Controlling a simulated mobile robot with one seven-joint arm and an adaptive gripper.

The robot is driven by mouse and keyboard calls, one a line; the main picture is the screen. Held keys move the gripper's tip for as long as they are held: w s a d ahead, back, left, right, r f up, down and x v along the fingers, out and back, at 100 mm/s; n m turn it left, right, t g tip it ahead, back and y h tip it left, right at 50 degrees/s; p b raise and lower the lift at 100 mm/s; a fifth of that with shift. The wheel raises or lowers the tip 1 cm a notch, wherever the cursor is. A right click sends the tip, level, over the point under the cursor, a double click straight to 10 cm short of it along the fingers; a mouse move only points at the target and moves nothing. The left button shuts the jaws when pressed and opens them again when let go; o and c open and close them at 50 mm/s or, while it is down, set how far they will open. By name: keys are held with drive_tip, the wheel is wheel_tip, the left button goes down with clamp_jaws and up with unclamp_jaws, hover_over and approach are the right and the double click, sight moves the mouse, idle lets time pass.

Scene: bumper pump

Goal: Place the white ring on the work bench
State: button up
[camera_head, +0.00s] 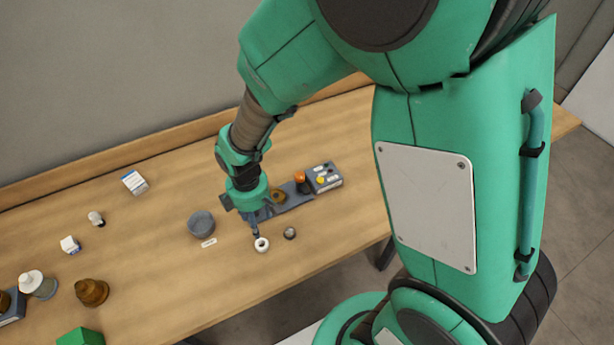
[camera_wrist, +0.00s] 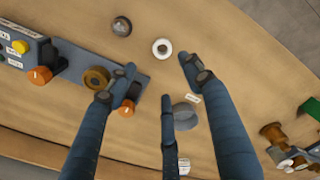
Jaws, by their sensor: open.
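The white ring (camera_head: 261,244) lies on the wooden work bench (camera_head: 150,260), near its front edge; it also shows in the wrist view (camera_wrist: 162,47) with a dark centre. My gripper (camera_head: 256,226) is just behind the ring and low over the bench. In the wrist view my gripper (camera_wrist: 159,76) has its fingers spread, with nothing between the tips. The ring lies just beyond the fingertips, apart from them as far as I can tell. The gap in height between tips and bench is unclear.
A small dark round part (camera_head: 290,233) lies right of the ring. A grey base plate with a control box (camera_head: 324,178) stands behind it. A grey round container (camera_head: 201,224) stands to the left. Brown pump parts (camera_head: 91,292) and small white boxes are farther left.

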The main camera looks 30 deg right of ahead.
drive_tip(key=s+d+r+m+t, duration=0.1)
drive_tip(key=s+d+r+m, duration=0.15)
drive_tip(key=r, duration=0.65)
drive_tip(key=s+d+r+m+t, duration=0.15)
drive_tip(key=d+r+m, duration=0.25)
drive_tip(key=r, duration=0.5)
drive_tip(key=s+d+r+m+t, duration=0.3)
drive_tip(key=s+r+m, duration=0.4)
drive_tip(key=s+r, duration=0.3)
wheel_tip(320, 180, up, 2)
drive_tip(key=shift+s+d+r, duration=0.2)
drive_tip(key=shift+d, duration=0.6)
drive_tip(key=shift+m, duration=0.25)
wheel_tip(320, 180, down, 3)
drive_tip(key=b, duration=0.2)
drive_tip(key=shift+r+b, duration=0.1)
drive_tip(key=shift+b, duration=0.3)
